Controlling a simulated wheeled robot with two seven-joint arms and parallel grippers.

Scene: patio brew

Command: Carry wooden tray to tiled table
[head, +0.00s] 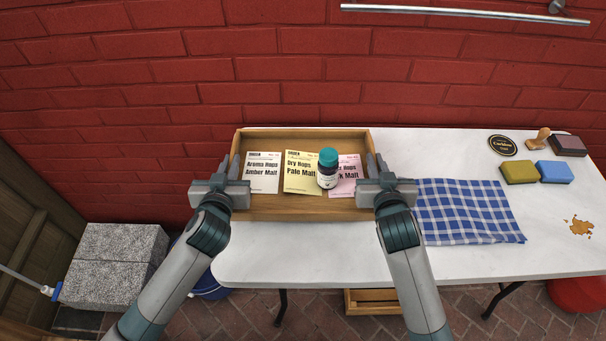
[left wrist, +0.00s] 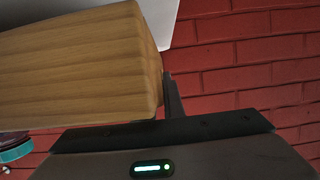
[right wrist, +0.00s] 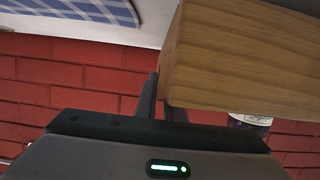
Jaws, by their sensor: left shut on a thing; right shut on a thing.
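The wooden tray (head: 300,207) is at the left end of a white table, in the middle of the head view. It holds a white card (head: 263,172), a yellow card (head: 302,176), a pink card (head: 350,172) and a small bottle with a teal cap (head: 328,170). My left gripper (head: 235,170) is shut on the tray's left wall, and my right gripper (head: 377,170) is shut on its right wall. The tray's wood also shows close up in the left wrist view (left wrist: 80,70) and the right wrist view (right wrist: 235,60). I cannot tell whether the tray touches the table. No tiled table is in view.
Grey blocks (head: 108,275) stand at left. A brick wall (head: 200,90) rises behind.

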